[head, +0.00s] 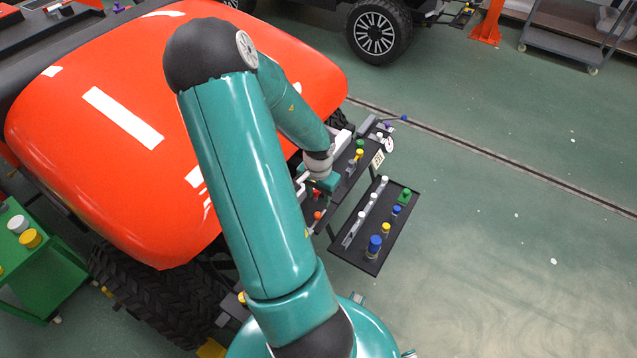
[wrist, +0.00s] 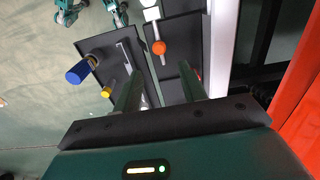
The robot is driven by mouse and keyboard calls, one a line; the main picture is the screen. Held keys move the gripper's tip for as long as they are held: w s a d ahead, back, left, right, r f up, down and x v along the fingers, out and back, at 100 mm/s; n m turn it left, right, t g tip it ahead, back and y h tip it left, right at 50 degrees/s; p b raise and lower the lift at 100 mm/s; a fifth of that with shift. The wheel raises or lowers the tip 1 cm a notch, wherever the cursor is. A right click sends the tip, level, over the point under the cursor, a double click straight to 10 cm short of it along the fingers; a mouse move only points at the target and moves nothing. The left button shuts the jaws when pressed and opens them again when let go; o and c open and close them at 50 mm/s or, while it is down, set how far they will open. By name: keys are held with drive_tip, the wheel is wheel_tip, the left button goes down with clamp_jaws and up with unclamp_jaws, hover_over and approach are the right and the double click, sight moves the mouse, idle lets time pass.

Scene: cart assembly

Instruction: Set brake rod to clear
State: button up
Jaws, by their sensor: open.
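My gripper (head: 325,182) hangs beside the dark control panel (head: 348,188) on the cart's right side in the head view. In the wrist view its two fingers stand apart with nothing between the tips (wrist: 160,82). An orange-red ball knob (wrist: 159,47) lies just beyond the fingers, apart from them; a red-orange knob also shows below my gripper in the head view (head: 318,215). I cannot tell which control is the brake rod, nor read a clear mark. My arm and gripper hide part of the panel.
A lower black tray (head: 345,256) holds a large blue knob (head: 374,243), a yellow knob (head: 386,228), a green piece (head: 404,195) and pale pieces. The orange cart hood (head: 60,150) is close on the left. Green floor (head: 500,250) is open to the right.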

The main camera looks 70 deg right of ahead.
wheel_tip(320, 180, up, 6)
drive_tip(key=shift+f, duration=0.1)
idle(0.6)
